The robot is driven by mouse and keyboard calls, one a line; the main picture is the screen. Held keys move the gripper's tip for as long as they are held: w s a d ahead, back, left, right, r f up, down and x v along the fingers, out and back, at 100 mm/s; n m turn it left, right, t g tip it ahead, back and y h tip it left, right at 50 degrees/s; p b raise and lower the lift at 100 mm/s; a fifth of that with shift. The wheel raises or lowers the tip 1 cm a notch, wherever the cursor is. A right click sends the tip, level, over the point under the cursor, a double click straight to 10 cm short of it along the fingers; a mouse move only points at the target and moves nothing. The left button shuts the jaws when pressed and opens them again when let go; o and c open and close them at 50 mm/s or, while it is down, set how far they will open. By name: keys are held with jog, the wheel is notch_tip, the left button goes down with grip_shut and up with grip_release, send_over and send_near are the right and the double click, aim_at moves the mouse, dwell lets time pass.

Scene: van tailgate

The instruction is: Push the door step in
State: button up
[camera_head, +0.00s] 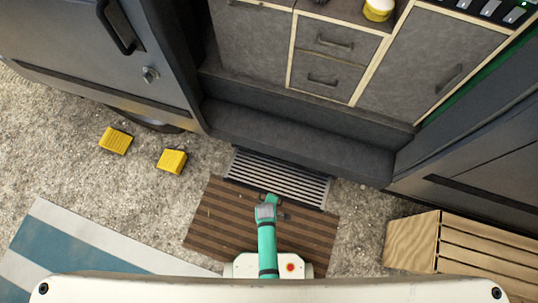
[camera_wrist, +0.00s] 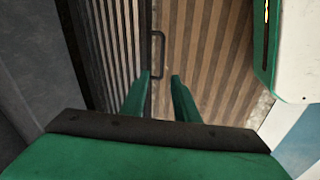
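The door step (camera_head: 278,178) is a ribbed metal tread sticking out below the van's sill, over the near ground. In the wrist view the step (camera_wrist: 108,40) fills the upper left, with a dark loop handle (camera_wrist: 162,52) at its outer edge. My gripper (camera_head: 272,200) is at the step's outer edge in the head view. In the wrist view my gripper (camera_wrist: 160,77) has its two green fingers apart, with nothing seen held between them. The fingertips appear close to the handle; whether they touch it I cannot tell.
A brown striped mat (camera_head: 225,220) lies under my arm. Two yellow blocks (camera_head: 116,140) (camera_head: 172,161) are on the gravel at left. A wooden slatted crate (camera_head: 412,242) stands at right. The van's open doors (camera_head: 100,50) (camera_head: 480,180) flank the opening. A blue-and-white mat (camera_head: 75,245) lies at lower left.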

jog(key=w+f+n+g, duration=0.1)
jog(key=w+f, duration=0.2)
jog(key=f, duration=0.9)
jog(key=shift+w+d+f, duration=0.15)
jog(key=shift+w+d, duration=0.05)
jog(key=shift+d, duration=0.05)
grip_shut()
